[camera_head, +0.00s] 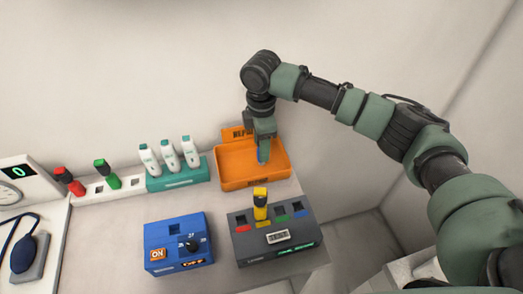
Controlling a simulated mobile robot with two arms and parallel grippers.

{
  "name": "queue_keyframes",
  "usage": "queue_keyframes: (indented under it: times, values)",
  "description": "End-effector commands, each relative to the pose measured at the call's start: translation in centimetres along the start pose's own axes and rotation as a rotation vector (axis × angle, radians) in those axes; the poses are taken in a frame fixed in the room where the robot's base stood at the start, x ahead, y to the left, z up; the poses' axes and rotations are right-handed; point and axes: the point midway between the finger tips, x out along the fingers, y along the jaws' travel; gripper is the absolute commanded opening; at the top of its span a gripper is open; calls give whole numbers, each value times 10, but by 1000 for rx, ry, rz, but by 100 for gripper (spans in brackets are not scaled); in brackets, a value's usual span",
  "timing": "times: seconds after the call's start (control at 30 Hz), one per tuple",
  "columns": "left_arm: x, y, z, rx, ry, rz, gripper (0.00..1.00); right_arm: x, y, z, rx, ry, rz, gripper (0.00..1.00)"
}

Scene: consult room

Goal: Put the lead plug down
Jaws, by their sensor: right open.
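A blue lead plug (264,153) shows at the tip of my right gripper (264,138), inside the orange tray (233,180). The gripper reaches down into the tray from above and is open. Its fingers partly hide the blue plug, and I cannot tell whether they touch it. A yellow plug (260,204) stands upright in a socket of the dark grey box (245,247). A red plug (68,180) and a green plug (107,174) sit at the white socket strip (91,188) on the left. My left gripper is not in view.
A teal rack (180,180) with 3 white bottles (170,154) stands directly left of the tray. A blue box with a knob (160,240) stands in front. A white gauge unit (22,185) and a dark blue bulb (23,253) are at far left. The wall is close behind.

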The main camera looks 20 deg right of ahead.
Motion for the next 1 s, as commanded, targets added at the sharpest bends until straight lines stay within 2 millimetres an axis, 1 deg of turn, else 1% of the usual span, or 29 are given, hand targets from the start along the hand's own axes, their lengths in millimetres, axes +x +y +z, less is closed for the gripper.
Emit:
queue_keyframes:
  times: [0.03,0.2,0.3,0.43,0.6,1.0]
  values:
    - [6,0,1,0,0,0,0,-10,2,0,0,2,6,49]
    - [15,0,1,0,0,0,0,-47,1,0,1,1,5,49]
    - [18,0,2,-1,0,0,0,-66,1,0,1,2,4,49]
    - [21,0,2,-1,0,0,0,-84,1,0,1,0,2,49]
    - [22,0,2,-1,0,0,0,-94,0,0,1,0,0,49]
    - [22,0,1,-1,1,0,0,-95,0,0,1,0,0,49]
